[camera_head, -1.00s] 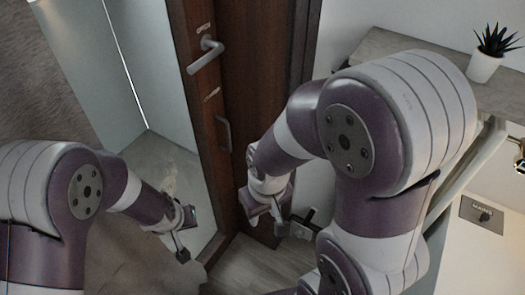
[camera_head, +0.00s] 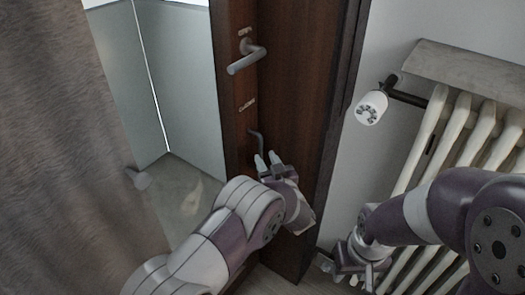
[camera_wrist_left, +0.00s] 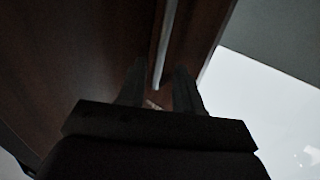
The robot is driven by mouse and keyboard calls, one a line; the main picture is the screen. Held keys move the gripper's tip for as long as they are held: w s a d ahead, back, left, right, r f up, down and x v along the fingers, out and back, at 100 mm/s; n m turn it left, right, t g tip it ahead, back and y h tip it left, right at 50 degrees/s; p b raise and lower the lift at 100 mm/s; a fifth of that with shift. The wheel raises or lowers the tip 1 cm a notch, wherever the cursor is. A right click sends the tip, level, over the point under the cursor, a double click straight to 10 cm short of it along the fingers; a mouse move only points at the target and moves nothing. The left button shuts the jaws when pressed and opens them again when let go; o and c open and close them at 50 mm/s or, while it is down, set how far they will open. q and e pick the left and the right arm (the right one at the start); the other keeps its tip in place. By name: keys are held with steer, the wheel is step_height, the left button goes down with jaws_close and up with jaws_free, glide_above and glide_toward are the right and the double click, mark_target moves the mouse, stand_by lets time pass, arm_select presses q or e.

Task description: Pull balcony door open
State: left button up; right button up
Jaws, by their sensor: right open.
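The dark brown balcony door (camera_head: 300,90) stands in the upper middle of the head view. My right gripper (camera_head: 360,280) is open and empty at the lower right, in front of the radiator.
A white ribbed radiator (camera_head: 470,130) with a valve knob (camera_head: 371,107) stands at the right, under a grey shelf (camera_head: 470,72). A grey-brown curtain (camera_head: 60,130) hangs at the left. Pale glass panels (camera_head: 190,90) and a grey floor lie beyond the door edge.

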mark_target(261, 151)
arm_select(q)
steer(key=x, duration=0.5)
steer(key=shift+w+a, duration=0.1)
steer(key=shift+w, duration=0.1)
jaws_close()
